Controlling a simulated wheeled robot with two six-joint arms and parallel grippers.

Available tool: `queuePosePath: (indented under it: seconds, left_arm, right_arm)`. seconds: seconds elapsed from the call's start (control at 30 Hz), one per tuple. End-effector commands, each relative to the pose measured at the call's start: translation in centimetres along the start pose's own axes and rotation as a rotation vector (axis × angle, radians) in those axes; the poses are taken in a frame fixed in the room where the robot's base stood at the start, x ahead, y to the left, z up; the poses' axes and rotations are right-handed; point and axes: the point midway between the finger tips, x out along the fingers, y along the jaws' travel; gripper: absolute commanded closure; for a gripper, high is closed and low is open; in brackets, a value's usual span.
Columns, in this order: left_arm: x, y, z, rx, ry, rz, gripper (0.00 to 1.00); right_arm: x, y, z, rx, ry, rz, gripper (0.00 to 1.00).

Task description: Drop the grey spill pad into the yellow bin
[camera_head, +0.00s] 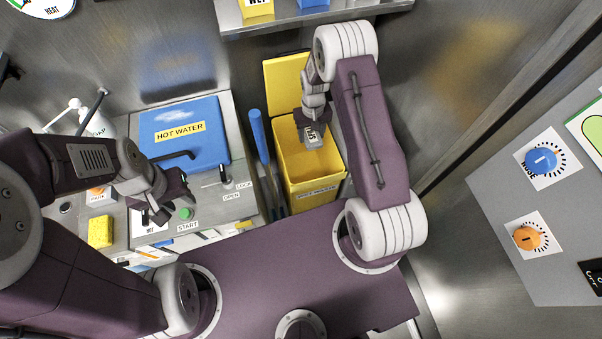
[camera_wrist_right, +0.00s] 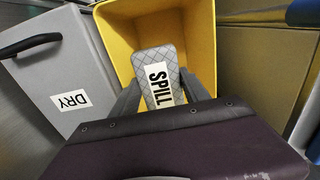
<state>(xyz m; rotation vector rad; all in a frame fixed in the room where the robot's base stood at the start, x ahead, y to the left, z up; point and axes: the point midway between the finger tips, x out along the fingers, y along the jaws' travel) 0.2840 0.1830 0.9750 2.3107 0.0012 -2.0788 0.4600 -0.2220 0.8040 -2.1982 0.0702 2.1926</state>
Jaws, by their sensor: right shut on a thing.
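The grey spill pad (camera_wrist_right: 155,62), quilted with a white SPILL label, is held between the fingers of my right gripper (camera_wrist_right: 160,95). In the head view the pad (camera_head: 311,136) shows over the open mouth of the yellow bin (camera_head: 325,190). My right gripper (camera_head: 312,120) is shut on it. The right wrist view shows the bin's yellow inner wall (camera_wrist_right: 195,35) around the pad; how deep the pad hangs is hard to tell. My left gripper (camera_head: 165,205) is over the counter by the green START button, and its fingers are partly hidden.
The bin's yellow lid (camera_head: 286,80) stands open at the back. A yellow sponge (camera_head: 100,231) lies at the left. A grey DRY container (camera_wrist_right: 65,75) stands beside the bin.

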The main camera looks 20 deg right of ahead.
Motion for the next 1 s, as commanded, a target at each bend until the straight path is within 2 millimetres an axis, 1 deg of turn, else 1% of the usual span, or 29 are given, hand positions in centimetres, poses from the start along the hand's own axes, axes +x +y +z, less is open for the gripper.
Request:
queuePosePath:
  seconds: [0.17, 0.53, 0.63, 0.83, 0.87, 0.9, 0.93, 1.0]
  left_arm:
    - [0.7, 0.0, 0.1, 0.0, 0.0, 0.0, 0.64]
    - [4.8, -0.1, 0.5, 0.0, 0.0, 0.0, 0.64]
    - [5.1, -0.1, 0.5, 0.0, 0.0, 0.0, 0.64]
    - [4.9, -0.1, 0.5, 0.0, 0.0, 0.0, 0.64]
    - [4.9, -0.1, 0.5, 0.0, 0.0, 0.0, 0.64]
    - [4.9, -0.1, 0.5, 0.0, 0.0, 0.0, 0.64]
    - [4.9, -0.1, 0.5, 0.0, 0.0, 0.0, 0.64]
    - [4.9, -0.1, 0.5, 0.0, 0.0, 0.0, 0.64]
  right_arm:
    - [0.8, 0.0, 0.0, 0.0, 0.0, 0.0, 0.91]
    - [5.8, 0.0, 0.0, 0.0, 0.001, 0.0, 0.91]
    - [6.1, 0.0, -0.1, 0.0, 0.001, 0.0, 0.91]
    - [5.9, 0.0, -0.1, 0.0, 0.001, 0.0, 0.91]
    - [5.9, 0.0, -0.1, 0.0, 0.001, 0.0, 0.41]
    - [5.9, 0.0, -0.1, 0.0, 0.001, 0.0, 0.3]
    - [5.9, 0.0, -0.1, 0.0, 0.001, 0.0, 0.22]
    - [5.9, 0.0, -0.1, 0.0, 0.001, 0.0, 0.21]
